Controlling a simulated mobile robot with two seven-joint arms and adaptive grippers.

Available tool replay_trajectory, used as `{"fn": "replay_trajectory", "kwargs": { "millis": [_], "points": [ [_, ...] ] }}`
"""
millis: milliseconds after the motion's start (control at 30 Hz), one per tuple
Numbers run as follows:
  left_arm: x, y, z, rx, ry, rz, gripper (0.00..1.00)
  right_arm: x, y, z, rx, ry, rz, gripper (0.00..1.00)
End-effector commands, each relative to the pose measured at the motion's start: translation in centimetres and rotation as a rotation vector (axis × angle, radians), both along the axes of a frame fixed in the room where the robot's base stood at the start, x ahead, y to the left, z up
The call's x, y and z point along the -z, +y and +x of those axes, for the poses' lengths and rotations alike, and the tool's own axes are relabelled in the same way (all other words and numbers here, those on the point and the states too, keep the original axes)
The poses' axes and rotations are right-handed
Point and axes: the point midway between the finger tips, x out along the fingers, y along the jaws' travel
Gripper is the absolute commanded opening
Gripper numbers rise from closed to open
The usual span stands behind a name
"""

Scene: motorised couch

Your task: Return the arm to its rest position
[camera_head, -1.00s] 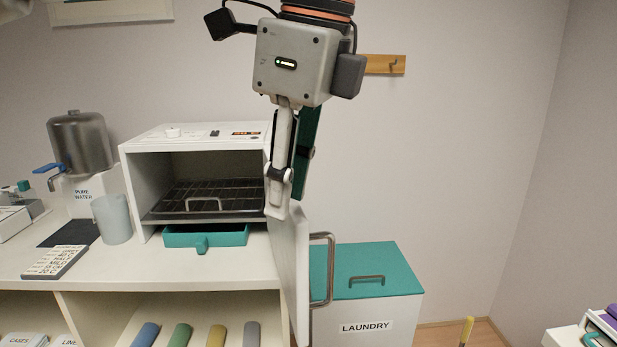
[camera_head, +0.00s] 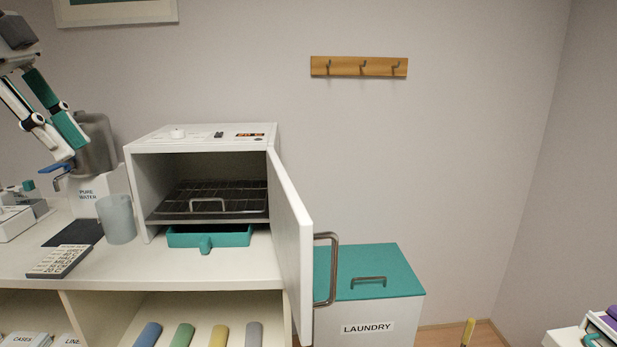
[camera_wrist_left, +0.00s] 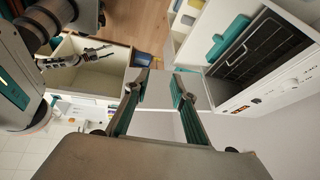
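My left gripper (camera_head: 68,150) is at the far left of the head view, in front of the metal water tank. It also shows in the left wrist view (camera_wrist_left: 157,85), with its two teal-padded fingers apart and nothing between them. The white oven (camera_head: 200,138) stands on the counter with its door (camera_head: 291,240) swung open to the right. My left gripper is well clear of the door handle (camera_head: 326,270). My right gripper (camera_wrist_left: 80,58) appears at the left of the wrist view, too small to tell its state.
The water tank (camera_head: 92,140), a grey cup (camera_head: 118,220) and a label board (camera_head: 60,261) stand at the left of the counter. A teal tray (camera_head: 225,239) sits under the oven. The laundry bin (camera_head: 370,310) is right of the door. The wall below the hook rail (camera_head: 345,67) is clear.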

Motion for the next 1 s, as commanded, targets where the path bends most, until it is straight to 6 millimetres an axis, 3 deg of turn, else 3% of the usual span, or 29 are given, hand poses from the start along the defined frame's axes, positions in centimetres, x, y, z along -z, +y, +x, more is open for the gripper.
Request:
{"fn": "replay_trajectory", "kwargs": {
  "millis": [267, 500, 733, 1000],
  "points": [
    [6.1, -4.0, 2.7, 0.244, -0.033, -0.071, 0.25, -0.4, 0.0, 0.4, 0.0, -0.009, 0.002, 0.4],
    [13.2, -9.4, 4.6, 0.5, -0.114, -0.23, 0.25, -0.4, 0.0, 0.4, 0.001, -0.011, 0.002, 0.4],
    [19.2, -14.3, 5.1, 0.658, -0.243, -0.436, 0.25, -0.3, 0.0, 0.4, 0.001, -0.008, 0.001, 0.4],
    [24.8, -18.4, 5.1, 0.686, -0.429, -0.672, 0.25, -0.1, 0.0, 0.1, 0.001, -0.003, 0.0, 0.4]
  ]
}}
